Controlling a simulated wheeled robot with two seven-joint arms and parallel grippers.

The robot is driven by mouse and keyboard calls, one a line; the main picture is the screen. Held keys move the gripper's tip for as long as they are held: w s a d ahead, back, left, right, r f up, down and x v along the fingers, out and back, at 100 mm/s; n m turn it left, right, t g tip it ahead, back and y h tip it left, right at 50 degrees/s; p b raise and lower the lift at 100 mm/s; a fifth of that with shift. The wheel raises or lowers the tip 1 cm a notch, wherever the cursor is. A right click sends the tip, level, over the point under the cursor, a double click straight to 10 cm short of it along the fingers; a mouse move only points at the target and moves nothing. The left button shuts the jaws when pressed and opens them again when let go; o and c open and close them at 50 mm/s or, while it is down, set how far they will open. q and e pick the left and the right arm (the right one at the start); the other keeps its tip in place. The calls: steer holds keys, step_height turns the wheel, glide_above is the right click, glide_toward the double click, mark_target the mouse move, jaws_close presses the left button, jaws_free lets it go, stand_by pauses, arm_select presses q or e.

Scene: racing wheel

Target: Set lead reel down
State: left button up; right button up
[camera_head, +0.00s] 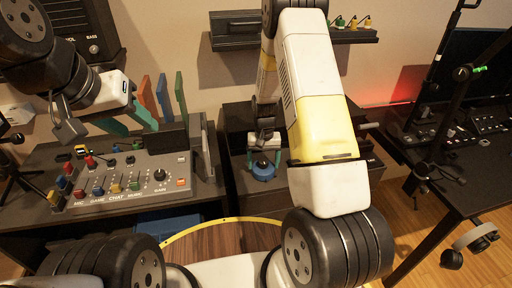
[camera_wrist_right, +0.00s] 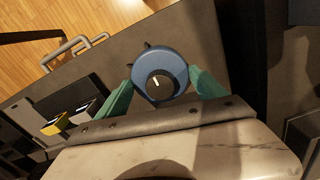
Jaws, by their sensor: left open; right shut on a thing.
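The lead reel is a round blue disc with a dark knob at its centre. In the right wrist view the reel (camera_wrist_right: 172,60) sits between the two green fingertips of my right gripper (camera_wrist_right: 160,88), which is shut on it. In the head view the reel (camera_head: 263,171) shows below my right gripper (camera_head: 263,158), over the dark middle cabinet (camera_head: 239,203). I cannot tell whether the reel touches the surface. My left gripper (camera_head: 128,121) is open and empty, with green fingers, above the back of the mixer desk.
A grey mixer (camera_head: 130,181) with coloured knobs stands on the left desk. A wall shelf (camera_head: 235,42) holds several small coloured-handled items (camera_head: 353,22). A desk with a monitor and headphones (camera_head: 470,244) is at right. Drawer handles (camera_wrist_right: 62,52) show in the right wrist view.

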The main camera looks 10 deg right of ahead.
steer(key=shift+f, duration=0.15)
steer(key=o, duration=2)
steer(key=s+r+t+y, duration=0.1)
steer(key=s+r, duration=0.2)
steer(key=r, duration=0.7)
steer(key=s+a+r+t, duration=0.1)
steer(key=s+r, duration=0.2)
steer(key=r, duration=0.7)
steer(key=s+r+t+y, duration=0.1)
steer(key=s+r, duration=0.2)
steer(key=r, duration=0.7)
steer(key=s+r+t, duration=0.1)
steer(key=s+r, duration=0.1)
steer(key=s, duration=0.3)
steer(key=s+r+n+t, duration=0.1)
steer(key=s+r, duration=0.2)
steer(key=s, duration=0.2)
steer(key=s+a+r+n+t, duration=0.1)
steer(key=s+r, duration=0.1)
steer(key=s, duration=0.2)
steer(key=shift+s+a+r, duration=0.1)
steer(key=shift+s+r, duration=0.15)
steer(key=shift+s, duration=0.15)
